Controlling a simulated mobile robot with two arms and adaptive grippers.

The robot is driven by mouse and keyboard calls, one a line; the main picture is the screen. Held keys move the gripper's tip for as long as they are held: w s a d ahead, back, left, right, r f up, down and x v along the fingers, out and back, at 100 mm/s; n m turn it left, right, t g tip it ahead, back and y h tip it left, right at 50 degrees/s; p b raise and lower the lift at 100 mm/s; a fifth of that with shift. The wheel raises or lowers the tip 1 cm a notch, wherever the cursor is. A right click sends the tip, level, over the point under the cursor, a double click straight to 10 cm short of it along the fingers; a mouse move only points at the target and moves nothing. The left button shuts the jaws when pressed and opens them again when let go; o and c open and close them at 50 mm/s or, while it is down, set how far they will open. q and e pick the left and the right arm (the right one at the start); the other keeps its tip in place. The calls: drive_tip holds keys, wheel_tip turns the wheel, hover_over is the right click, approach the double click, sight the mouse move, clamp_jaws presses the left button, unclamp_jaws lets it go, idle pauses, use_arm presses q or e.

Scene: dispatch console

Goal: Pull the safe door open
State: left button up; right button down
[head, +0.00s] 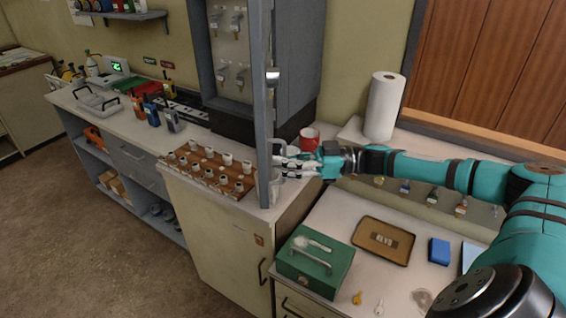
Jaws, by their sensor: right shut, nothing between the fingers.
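The grey safe door (263,110) stands swung out from the grey safe (296,60) and shows almost edge-on. A small bright handle or lock (272,76) sits on its right face. The safe's inside shows to the left of the door, with several keys (237,22) hanging on a pale back panel. My right gripper (279,164) is shut and empty, at the right side of the door's lower part. I cannot tell whether its fingertips touch the door. My left gripper is not in view.
A wooden rack of white pieces (207,172) stands left of the door's lower end. A red mug (309,139) is behind my right gripper. A paper roll (384,106) stands at the right. A green cash box (315,261) and a brown tray (383,241) lie on the lower counter.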

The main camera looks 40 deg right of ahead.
drive_tip(key=c, duration=2)
unclamp_jaws()
drive_tip(key=o, duration=0.6)
drive_tip(key=v, duration=1.2)
drive_tip(key=shift+w+f, duration=0.1)
drive_tip(key=shift+f, duration=0.05)
